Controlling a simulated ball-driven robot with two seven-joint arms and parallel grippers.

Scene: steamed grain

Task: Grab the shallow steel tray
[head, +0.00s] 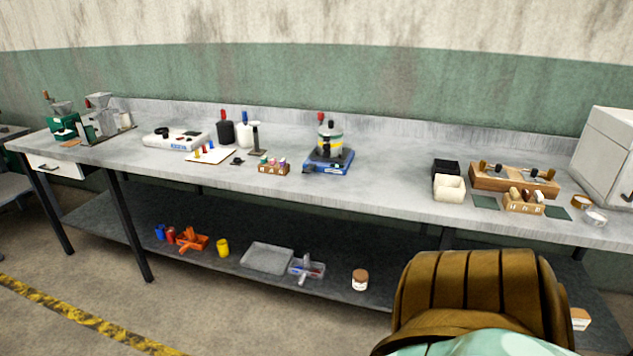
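A shallow grey tray (267,258), which looks like the steel tray, lies flat on the dark lower shelf under the workbench. It appears empty. A small clear caddy (306,267) with a raised handle and coloured items inside stands close to its right side. A yellow cup (223,248) stands to its left. Neither of my grippers is in view.
The workbench top (390,185) runs above the lower shelf (330,245), with dark legs (130,225) at the left. An orange caddy (190,240) and a brown-lidded jar (360,280) share the shelf. A large brown ribbed object (470,290) blocks the lower right.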

